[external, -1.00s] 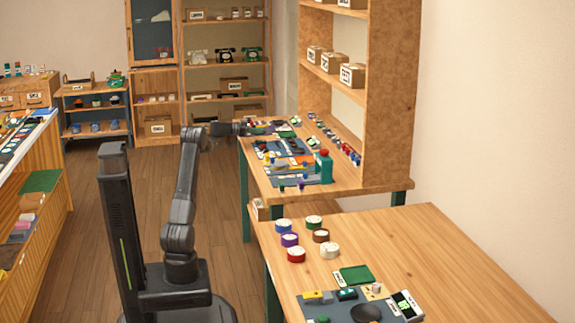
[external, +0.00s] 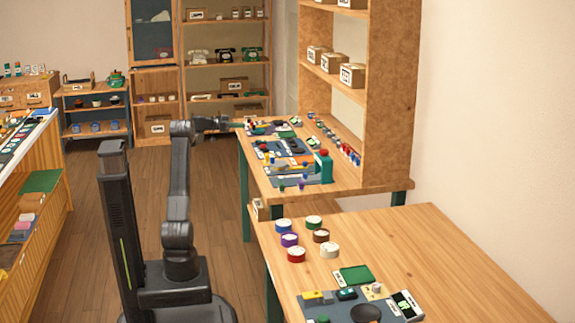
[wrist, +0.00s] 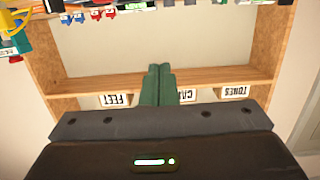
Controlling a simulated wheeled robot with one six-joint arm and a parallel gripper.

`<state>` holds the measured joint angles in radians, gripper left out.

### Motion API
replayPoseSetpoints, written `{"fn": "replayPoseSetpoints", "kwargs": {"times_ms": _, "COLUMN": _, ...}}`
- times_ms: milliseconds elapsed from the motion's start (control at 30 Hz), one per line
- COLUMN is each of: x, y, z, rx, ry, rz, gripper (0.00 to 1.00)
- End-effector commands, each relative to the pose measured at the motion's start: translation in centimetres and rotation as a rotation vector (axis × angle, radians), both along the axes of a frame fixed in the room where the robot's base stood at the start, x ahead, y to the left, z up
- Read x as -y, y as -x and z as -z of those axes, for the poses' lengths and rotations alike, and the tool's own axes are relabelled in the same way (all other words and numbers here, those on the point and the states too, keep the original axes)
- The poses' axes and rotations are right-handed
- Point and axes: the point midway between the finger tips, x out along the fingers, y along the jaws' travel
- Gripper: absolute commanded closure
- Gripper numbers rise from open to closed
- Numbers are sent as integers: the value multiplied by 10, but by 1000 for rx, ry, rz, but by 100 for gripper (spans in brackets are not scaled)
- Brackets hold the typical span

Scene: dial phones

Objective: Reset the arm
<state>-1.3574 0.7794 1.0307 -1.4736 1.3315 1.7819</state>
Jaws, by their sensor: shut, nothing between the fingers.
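My gripper (external: 238,124) is at the end of my raised arm, near the far left edge of the far workbench (external: 262,180) in the external view. In the wrist view its two green fingers (wrist: 157,84) are together with nothing between them. The fingertips are small in the external view, and the exact gap to the bench top is hard to judge.
Parts mats and tools cover the far workbench, with a teal press (external: 324,166) at its front. A tall wooden shelf (external: 392,100) with labelled boxes stands behind it. The near table (external: 440,255) holds several coloured round containers. Floor left of my arm is clear.

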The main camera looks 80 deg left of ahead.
Motion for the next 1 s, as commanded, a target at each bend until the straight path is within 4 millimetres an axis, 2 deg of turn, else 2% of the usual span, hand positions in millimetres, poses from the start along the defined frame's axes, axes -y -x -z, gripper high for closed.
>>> {"fn": "replayPoseSetpoints", "kwargs": {"times_ms": 167, "x": 0, "y": -16, "z": 7, "rx": 0, "ry": 1, "rz": 2, "gripper": 100}}
{"fn": "replayPoseSetpoints", "kwargs": {"times_ms": 367, "x": 1, "y": -52, "z": 22, "rx": -1, "ry": 1, "rz": 4, "gripper": 100}}
{"fn": "replayPoseSetpoints", "kwargs": {"times_ms": 533, "x": 0, "y": -56, "z": 30, "rx": 91, "ry": 4, "rz": -1, "gripper": 100}}
{"fn": "replayPoseSetpoints", "kwargs": {"times_ms": 800, "x": -1, "y": -4, "z": 26, "rx": 96, "ry": -1, "rz": -5, "gripper": 100}}
{"fn": "replayPoseSetpoints", "kwargs": {"times_ms": 1000, "x": -1, "y": 16, "z": 25, "rx": 95, "ry": -1, "rz": -3, "gripper": 100}}
